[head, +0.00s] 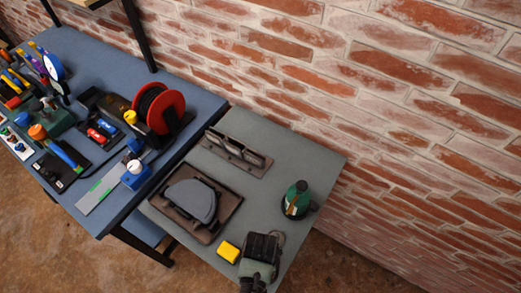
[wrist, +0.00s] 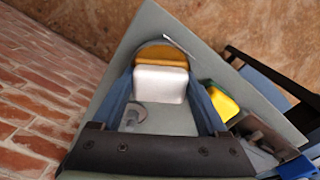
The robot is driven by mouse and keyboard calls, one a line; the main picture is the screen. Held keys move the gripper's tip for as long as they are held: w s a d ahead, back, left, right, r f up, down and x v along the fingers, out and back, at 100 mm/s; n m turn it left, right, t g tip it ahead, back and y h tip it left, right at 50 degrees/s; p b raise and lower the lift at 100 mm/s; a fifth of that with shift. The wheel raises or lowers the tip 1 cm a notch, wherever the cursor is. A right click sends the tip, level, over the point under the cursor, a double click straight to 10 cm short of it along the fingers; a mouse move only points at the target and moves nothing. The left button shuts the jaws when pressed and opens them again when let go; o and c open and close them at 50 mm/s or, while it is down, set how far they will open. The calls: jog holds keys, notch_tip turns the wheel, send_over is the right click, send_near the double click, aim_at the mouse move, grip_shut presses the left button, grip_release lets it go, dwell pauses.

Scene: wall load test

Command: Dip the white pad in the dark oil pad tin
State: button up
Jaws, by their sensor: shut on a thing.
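My gripper (wrist: 161,62) shows in the wrist view with a blue-grey finger on each side, shut on the white pad (wrist: 160,84), which has an orange-yellow part (wrist: 162,55) at its far end. In the head view the dark end of my arm (head: 262,248) is over the front right of the grey table, and the pad is hidden there. A dark shallow tin or tray (head: 167,215) with a rounded grey piece (head: 191,201) inside lies left of my gripper. I cannot tell for sure whether it is the oil pad tin.
A yellow block (head: 229,251) lies just left of my gripper. The blue bench (head: 108,220) at left holds many tools and a red reel (head: 165,107).

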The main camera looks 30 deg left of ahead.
jog(key=shift+s, duration=0.1)
notch_tip(320, 180, up, 7)
jog(key=p, duration=0.7)
dwell(0.8)
